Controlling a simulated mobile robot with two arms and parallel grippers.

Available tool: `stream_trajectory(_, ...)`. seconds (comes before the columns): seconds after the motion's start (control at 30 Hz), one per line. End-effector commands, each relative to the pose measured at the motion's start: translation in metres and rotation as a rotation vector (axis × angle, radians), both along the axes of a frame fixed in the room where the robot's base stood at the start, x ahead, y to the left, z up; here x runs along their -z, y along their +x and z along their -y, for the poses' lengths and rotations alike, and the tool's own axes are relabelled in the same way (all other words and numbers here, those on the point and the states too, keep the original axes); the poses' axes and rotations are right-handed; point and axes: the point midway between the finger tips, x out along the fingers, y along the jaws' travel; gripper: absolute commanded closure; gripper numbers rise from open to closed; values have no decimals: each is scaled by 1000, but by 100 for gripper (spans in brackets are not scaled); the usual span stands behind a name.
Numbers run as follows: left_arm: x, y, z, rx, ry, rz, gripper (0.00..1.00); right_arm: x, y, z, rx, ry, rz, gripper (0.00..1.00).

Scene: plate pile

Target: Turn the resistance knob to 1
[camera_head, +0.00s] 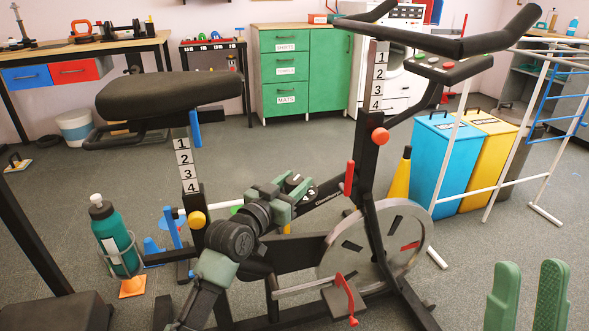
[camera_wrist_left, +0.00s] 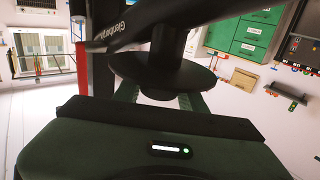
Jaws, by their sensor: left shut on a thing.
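A stationary exercise bike (camera_head: 335,195) stands in the middle of the head view. The resistance knob (camera_head: 296,183) is a dark round knob on its slanted frame bar, partly covered by my left gripper (camera_head: 290,188). The left gripper is shut on the knob. In the left wrist view the knob (camera_wrist_left: 160,76) is a dark wide disc on a stem, with the green fingers (camera_wrist_left: 160,103) at its near side. I cannot read which number the knob is set to. My right gripper (camera_head: 527,295) shows two green fingers, apart and empty, at the lower right.
The bike's seat (camera_head: 168,95), handlebar (camera_head: 450,45) and grey flywheel (camera_head: 375,245) surround the left arm. A teal bottle (camera_head: 113,238) sits in a holder at left. Blue (camera_head: 440,155) and yellow (camera_head: 490,160) bins stand behind right.

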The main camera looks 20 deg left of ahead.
Motion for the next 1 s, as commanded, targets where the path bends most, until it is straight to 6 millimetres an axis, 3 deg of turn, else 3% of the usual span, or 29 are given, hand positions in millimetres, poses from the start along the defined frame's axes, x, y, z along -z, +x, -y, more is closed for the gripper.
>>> stream_trajectory(0.2,-4,1,-2,-49,-2,4,99,23,48,-8,16,-86,-284,64)
stream_trajectory(0.4,-4,0,-1,-80,1,6,99,54,75,-12,28,-149,-499,64)
stream_trajectory(0.6,-2,-1,-1,-91,3,8,99,69,84,-12,32,-172,-580,64)
stream_trajectory(0.87,-2,-1,-1,-91,3,8,99,70,84,-12,32,-173,-582,64)
stream_trajectory(0.9,-2,-1,-1,-90,4,7,50,70,84,-12,32,-172,-581,64)
stream_trajectory(0.97,-2,-1,-1,-90,4,7,37,69,84,-12,32,-172,-581,64)
stream_trajectory(1.0,-2,-1,-1,-90,4,7,37,69,84,-12,32,-172,-581,64)
